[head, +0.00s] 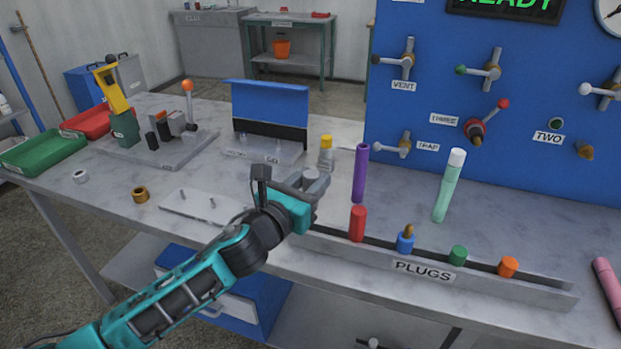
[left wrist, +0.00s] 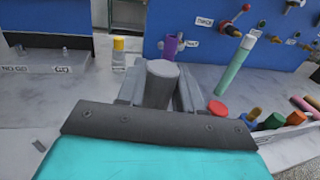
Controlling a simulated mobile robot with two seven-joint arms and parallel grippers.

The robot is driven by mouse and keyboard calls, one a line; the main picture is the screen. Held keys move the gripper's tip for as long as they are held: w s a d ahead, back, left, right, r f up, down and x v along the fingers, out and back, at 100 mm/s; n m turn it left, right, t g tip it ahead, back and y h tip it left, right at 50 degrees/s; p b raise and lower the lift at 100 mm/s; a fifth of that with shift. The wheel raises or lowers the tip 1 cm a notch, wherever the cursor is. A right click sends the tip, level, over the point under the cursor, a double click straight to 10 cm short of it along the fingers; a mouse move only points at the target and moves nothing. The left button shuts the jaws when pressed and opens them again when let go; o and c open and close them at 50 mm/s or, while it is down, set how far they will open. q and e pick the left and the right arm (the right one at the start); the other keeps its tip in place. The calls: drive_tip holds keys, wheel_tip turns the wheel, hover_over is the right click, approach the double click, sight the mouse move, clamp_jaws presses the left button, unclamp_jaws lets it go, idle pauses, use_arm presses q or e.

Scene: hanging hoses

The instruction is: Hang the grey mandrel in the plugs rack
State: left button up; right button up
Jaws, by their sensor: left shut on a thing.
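The grey mandrel (left wrist: 163,70) is a short grey cylinder standing between the fingers of my left gripper (head: 313,182), which is shut on it. In the head view only the top of the mandrel (head: 310,173) shows; the fingers hide the rest. The plugs rack (head: 420,270) is a long grey rail labelled PLUGS along the front of the bench. It holds a red plug (head: 357,223), a blue one with a brass tip (head: 405,240), a green one (head: 458,255) and an orange one (head: 508,266). My gripper is above and behind the rack's left end, apart from it. My right gripper is out of view.
A purple cylinder (head: 360,173) and a pale green white-capped one (head: 449,186) stand behind the rack. A yellow-capped bottle (head: 326,153) stands behind my gripper. A grey plate with pegs (head: 185,204) lies to the left. A blue valve panel (head: 540,140) rises at the back right.

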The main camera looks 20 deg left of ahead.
use_arm(q)
drive_tip(key=shift+f+b, duration=0.4)
drive_tip(key=shift+f, duration=0.35)
drive_tip(key=shift+p, duration=0.6)
idle(1.1)
drive_tip(key=shift+f+b, duration=1.8)
drive_tip(key=shift+f, duration=0.4)
drive_tip(key=o, duration=1.2)
drive_tip(key=shift+s, duration=0.1)
drive_tip(key=v, duration=1.2)
drive_tip(key=shift+s+a+b, duration=0.1)
drive_tip(key=shift+s+b, duration=0.25)
drive_tip(key=shift+s, duration=0.05)
